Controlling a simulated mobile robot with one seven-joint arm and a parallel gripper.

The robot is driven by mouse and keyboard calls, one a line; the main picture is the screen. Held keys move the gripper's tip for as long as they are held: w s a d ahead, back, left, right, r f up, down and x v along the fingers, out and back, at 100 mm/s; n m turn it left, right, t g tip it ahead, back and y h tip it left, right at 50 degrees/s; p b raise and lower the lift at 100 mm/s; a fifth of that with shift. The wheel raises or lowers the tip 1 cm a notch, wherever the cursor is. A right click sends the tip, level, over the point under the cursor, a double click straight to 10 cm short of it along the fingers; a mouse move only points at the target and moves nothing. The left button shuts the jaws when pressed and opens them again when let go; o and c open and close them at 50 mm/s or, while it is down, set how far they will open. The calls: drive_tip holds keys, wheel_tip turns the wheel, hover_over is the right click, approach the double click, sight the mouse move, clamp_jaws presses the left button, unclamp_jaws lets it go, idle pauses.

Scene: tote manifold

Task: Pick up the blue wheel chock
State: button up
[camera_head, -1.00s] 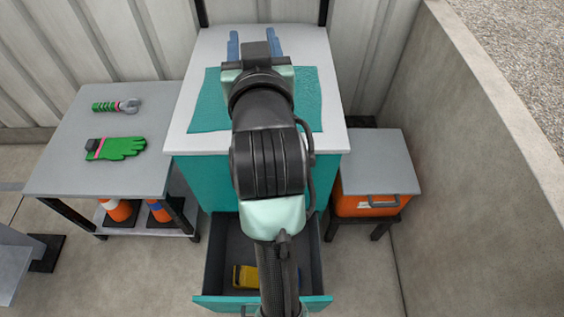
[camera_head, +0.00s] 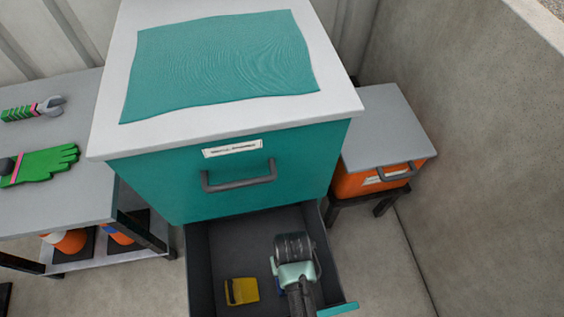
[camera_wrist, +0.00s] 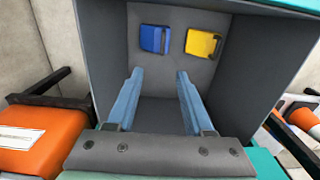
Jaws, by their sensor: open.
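The blue wheel chock (camera_wrist: 154,39) lies on the floor of the open drawer (camera_head: 226,264), at the upper middle of the wrist view. A yellow block-shaped item (camera_wrist: 203,43) lies beside it, apart from it; it also shows in the head view (camera_head: 241,291). My gripper (camera_wrist: 158,74) is open and empty, with its two blue fingers pointing down into the drawer, short of the chock. In the head view my arm covers nearly all of the chock, leaving only a sliver of blue, and hides my fingers.
The drawer's dark walls (camera_wrist: 252,62) surround both items. The teal cabinet (camera_head: 150,185) stands behind the drawer, with a teal cloth (camera_head: 220,65) on top. An orange cooler (camera_head: 362,184) stands to the right. A grey table (camera_head: 75,115) with a green glove (camera_head: 48,162) is at left.

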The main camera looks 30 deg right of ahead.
drive_tip(key=f+b, duration=0.7)
drive_tip(key=f, duration=0.2)
drive_tip(key=w+f+b, duration=0.1)
drive_tip(key=f+b, duration=0.6)
drive_tip(key=f, duration=0.2)
drive_tip(key=w+f+b, duration=0.1)
drive_tip(key=f+b, duration=0.6)
drive_tip(key=f, duration=0.2)
drive_tip(key=shift+a+b, duration=0.25)
drive_tip(key=shift+b, duration=0.05)
clamp_jaws()
